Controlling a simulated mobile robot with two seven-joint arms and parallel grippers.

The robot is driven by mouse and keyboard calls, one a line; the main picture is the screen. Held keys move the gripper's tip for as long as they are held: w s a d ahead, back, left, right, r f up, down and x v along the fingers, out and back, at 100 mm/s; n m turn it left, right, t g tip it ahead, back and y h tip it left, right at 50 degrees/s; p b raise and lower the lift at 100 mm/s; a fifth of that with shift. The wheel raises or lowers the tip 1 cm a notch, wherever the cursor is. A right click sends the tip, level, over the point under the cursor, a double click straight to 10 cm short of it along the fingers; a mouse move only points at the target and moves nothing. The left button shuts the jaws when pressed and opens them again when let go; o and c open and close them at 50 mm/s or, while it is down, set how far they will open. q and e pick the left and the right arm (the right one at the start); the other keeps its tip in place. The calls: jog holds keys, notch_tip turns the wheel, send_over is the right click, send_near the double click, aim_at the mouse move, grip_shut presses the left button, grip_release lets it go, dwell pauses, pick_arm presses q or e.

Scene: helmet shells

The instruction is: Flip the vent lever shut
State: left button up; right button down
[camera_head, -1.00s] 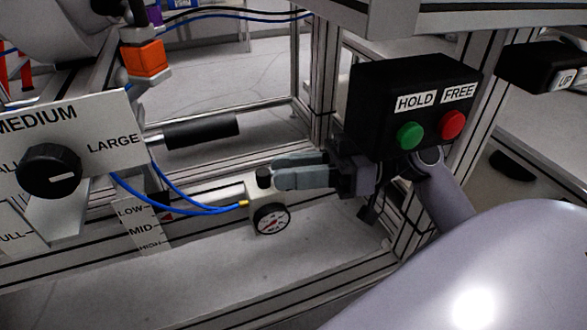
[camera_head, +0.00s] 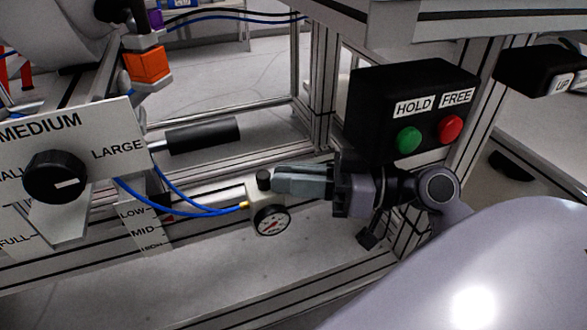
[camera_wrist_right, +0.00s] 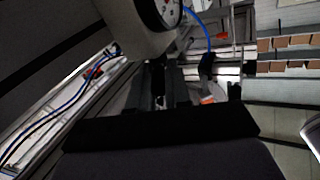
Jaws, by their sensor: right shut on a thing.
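A pale valve block (camera_head: 255,192) with a round pressure gauge (camera_head: 272,220) and a black knob (camera_head: 264,176) sits on the frame. Blue hoses run into its left side. My right gripper (camera_head: 278,181) reaches in from the right, its fingers against the block's right side. In the right wrist view the block (camera_wrist_right: 145,28) and part of the gauge (camera_wrist_right: 170,10) are at the top. The fingers (camera_wrist_right: 158,90) are close together there on a small dark part, apparently the vent lever, mostly hidden between them. My left gripper is out of view.
A black box (camera_head: 413,110) with green and red buttons stands just above my right wrist. A size panel (camera_head: 105,125) with a black dial and a black cylinder (camera_head: 203,136) are to the left. The pale surface (camera_head: 200,270) below is clear.

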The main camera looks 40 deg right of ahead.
pick_arm(q)
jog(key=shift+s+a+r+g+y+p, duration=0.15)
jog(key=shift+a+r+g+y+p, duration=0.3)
jog(key=shift+p, duration=2)
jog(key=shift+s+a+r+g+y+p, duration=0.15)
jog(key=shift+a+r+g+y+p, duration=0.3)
jog(key=shift+p, duration=2)
pick_arm(e)
jog(key=shift+s+a+m+t+h, duration=0.25)
jog(key=shift+a+m+t+h, duration=0.15)
jog(key=shift+m+t+h, duration=1)
jog(key=shift+s+a+m+t+h, duration=0.2)
jog(key=shift+a+m+t+h, duration=0.2)
jog(key=shift+m+h, duration=1.15)
jog(key=shift+s+a+m+t+h, duration=0.3)
jog(key=shift+m+t+h, duration=0.65)
jog(key=shift+h, duration=1.1)
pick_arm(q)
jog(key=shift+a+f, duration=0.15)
pick_arm(e)
jog(key=shift+a, duration=0.1)
jog(key=c, duration=1.4)
grip_release()
jog(key=shift+o, duration=0.2)
